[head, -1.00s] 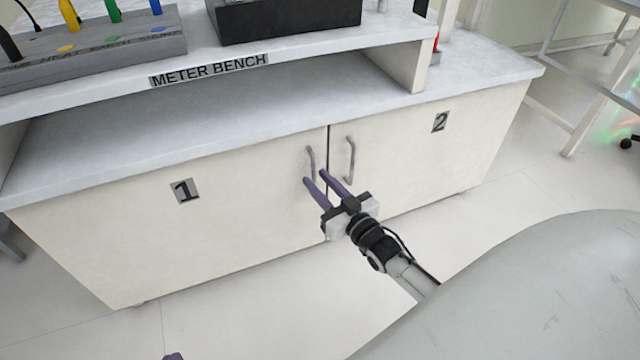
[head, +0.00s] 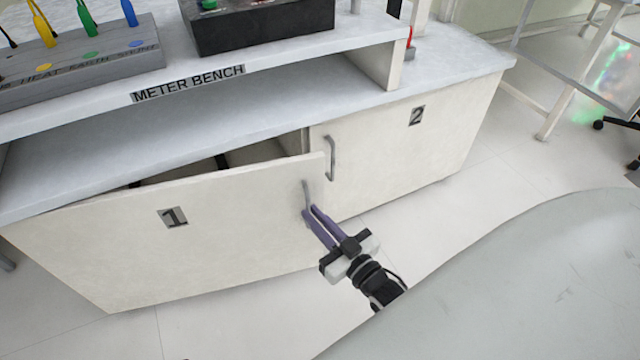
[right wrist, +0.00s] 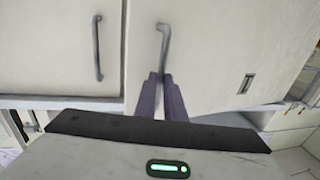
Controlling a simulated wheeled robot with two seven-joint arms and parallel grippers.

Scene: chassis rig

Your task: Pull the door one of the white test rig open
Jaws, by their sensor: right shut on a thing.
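The white test rig (head: 270,105) has two doors. My right gripper (head: 308,214) is shut on the lower part of this handle; in the right wrist view the purple fingers (right wrist: 161,88) meet at the handle (right wrist: 163,45). Door two (head: 400,145) is closed, with its own handle (head: 331,158). My left gripper does not show clearly.
On the rig's top stand a grey block (head: 85,65) with coloured plugs and a black box (head: 260,22). The floor (head: 230,320) in front of door one is clear. My own grey base fills the lower right.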

